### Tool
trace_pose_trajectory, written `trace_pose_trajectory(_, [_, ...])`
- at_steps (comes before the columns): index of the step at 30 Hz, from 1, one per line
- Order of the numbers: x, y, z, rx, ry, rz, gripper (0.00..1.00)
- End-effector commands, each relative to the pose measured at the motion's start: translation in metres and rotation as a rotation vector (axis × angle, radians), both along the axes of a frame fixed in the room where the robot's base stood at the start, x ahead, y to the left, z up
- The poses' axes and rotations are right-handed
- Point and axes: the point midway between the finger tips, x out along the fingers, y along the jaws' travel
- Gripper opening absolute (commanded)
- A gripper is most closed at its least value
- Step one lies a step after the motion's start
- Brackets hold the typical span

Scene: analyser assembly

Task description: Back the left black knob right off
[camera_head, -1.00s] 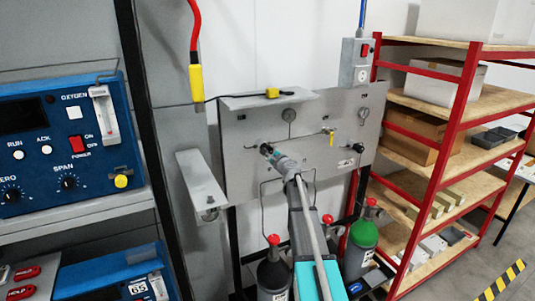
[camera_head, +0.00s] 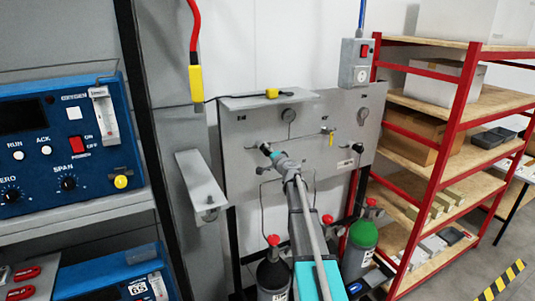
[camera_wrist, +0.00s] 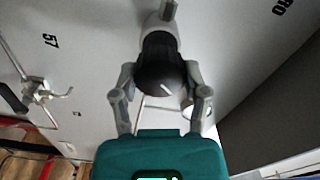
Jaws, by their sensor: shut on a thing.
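The left black knob (camera_wrist: 160,68), with a white line on its face, sits between the two fingers of my gripper (camera_wrist: 160,84) in the wrist view. The fingers are shut on its sides. A grey metal fitting (camera_wrist: 168,12) shows behind the knob. In the head view my gripper (camera_head: 274,154) is at the left part of the grey panel (camera_head: 238,172), where the fingers and wrist hide most of the knob. I cannot tell whether the knob is clear of its stem. The right black knob (camera_head: 358,147) is on the panel, apart from my gripper.
A small shelf (camera_head: 245,102) juts out above my gripper, with a yellow item (camera_head: 272,93) on it. A grey bracket (camera_head: 200,180) stands to the left. Gas cylinders (camera_head: 362,236) stand below. A red-framed rack (camera_head: 455,140) is at the right.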

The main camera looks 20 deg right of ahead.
Motion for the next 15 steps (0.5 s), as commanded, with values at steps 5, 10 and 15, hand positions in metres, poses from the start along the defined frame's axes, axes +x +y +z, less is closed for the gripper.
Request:
trace_pose_trajectory(5, [-0.0001, 0.0007, 0.0000, -0.167, -0.005, 0.001, 0.11])
trace_pose_trajectory(10, [-0.0002, 0.0009, 0.0000, -0.328, -0.011, 0.001, 0.11])
trace_pose_trajectory(15, [-0.0004, 0.0011, 0.0000, -0.475, -0.016, 0.001, 0.11])
